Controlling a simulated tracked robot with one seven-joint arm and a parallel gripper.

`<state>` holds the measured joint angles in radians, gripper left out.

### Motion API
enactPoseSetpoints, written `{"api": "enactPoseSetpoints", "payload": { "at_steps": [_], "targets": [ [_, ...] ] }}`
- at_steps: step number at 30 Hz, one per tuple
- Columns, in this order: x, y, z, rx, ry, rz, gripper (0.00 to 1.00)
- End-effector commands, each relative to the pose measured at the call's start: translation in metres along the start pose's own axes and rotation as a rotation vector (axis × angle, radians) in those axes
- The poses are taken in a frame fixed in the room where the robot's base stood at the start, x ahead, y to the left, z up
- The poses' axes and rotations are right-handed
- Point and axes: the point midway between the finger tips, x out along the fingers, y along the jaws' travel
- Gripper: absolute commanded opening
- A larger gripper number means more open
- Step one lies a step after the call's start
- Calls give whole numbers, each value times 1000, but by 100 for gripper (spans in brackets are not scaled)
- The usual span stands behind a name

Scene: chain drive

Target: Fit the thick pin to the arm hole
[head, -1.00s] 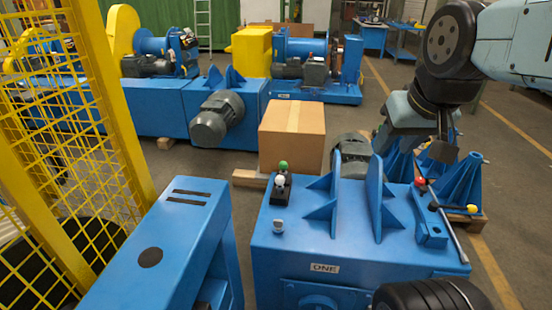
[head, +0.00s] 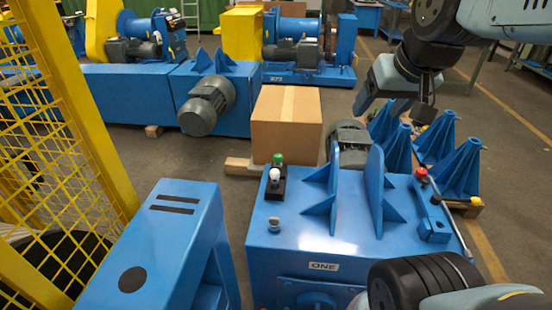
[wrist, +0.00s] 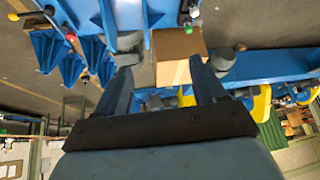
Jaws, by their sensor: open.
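A black holder (head: 274,188) on the blue machine top carries a white-topped pin (head: 275,175) and a green-topped pin (head: 278,159). A small grey-white piece (head: 274,223) stands in front of it. I cannot tell which is the thick pin. At the right edge of the machine is a lever arm (head: 437,205) with a red knob (head: 421,172) at its far end; its hole cannot be made out. My gripper (head: 416,108) is open and empty, high above and behind the machine. The wrist view shows its spread fingers (wrist: 160,66), with the holder (wrist: 187,12) far beyond.
Upright blue plates (head: 375,185) stand mid-machine. A cardboard box (head: 286,125) and grey motor (head: 349,145) stand behind it, blue stands (head: 460,160) to the right. A blue frame (head: 165,240) and yellow mesh guard (head: 60,150) are at left.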

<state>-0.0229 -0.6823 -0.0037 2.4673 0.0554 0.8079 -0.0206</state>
Motion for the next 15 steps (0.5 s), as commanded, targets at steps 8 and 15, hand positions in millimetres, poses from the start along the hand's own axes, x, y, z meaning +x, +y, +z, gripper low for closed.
{"api": "enactPoseSetpoints", "payload": {
  "at_steps": [8,15],
  "targets": [
    [42,-50,-104,35,158,-133,70],
    [86,-94,-187,105,298,-212,70]
  ]
}}
